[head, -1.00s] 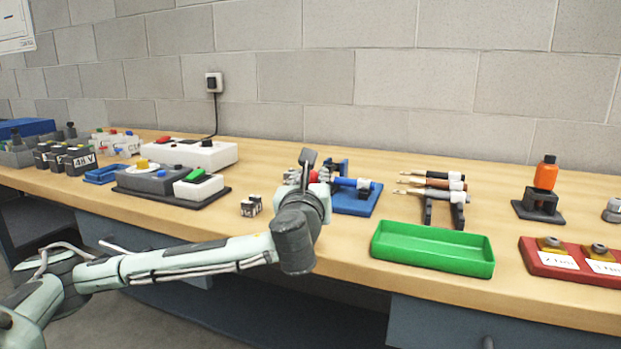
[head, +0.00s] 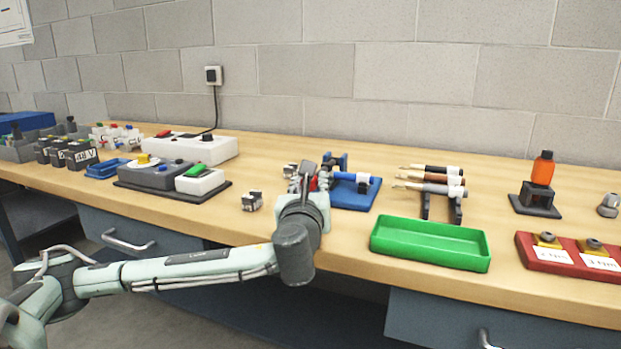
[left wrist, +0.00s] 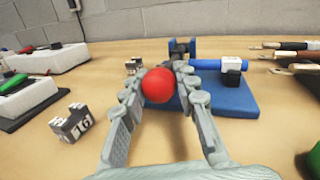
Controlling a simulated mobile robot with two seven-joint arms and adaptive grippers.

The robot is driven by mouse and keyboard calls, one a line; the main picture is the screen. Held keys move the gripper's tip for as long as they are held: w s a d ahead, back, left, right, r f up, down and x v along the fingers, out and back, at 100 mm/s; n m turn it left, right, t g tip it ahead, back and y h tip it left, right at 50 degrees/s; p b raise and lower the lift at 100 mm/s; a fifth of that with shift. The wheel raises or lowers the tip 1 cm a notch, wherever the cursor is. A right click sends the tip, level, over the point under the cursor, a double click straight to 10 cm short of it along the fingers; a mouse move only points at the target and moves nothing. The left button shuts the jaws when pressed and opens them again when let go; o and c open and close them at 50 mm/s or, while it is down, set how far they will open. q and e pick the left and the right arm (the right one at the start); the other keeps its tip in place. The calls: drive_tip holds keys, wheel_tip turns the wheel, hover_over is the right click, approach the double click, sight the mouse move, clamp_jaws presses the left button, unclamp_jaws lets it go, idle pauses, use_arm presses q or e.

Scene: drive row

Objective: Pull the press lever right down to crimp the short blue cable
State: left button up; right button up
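The red ball knob (left wrist: 158,86) of the press lever lies between the fingers of my left gripper (left wrist: 168,78) in the left wrist view. The fingers stand apart. In the head view, the left gripper (head: 304,178) is at the press, with red just visible beside it. The press stands on a blue base (head: 357,198); most of the lever is hidden. The short blue cable (head: 345,177) lies across the press, also visible in the left wrist view (left wrist: 205,65). My right gripper is not in view.
A small grey-white block (head: 251,201) stands left of the gripper. A green tray (head: 430,255) and a rack of cables (head: 440,190) are to the right. A control box (head: 155,178) is to the left. The wall is behind the bench.

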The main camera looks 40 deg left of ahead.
use_arm(q)
drive_tip(key=o, duration=0.5)
drive_tip(key=shift+a+f, duration=0.15)
drive_tip(key=shift+f, duration=0.5)
drive_tip(key=shift+c, duration=0.2)
drive_tip(key=shift+r, duration=0.2)
drive_tip(key=shift+v, duration=3.75)
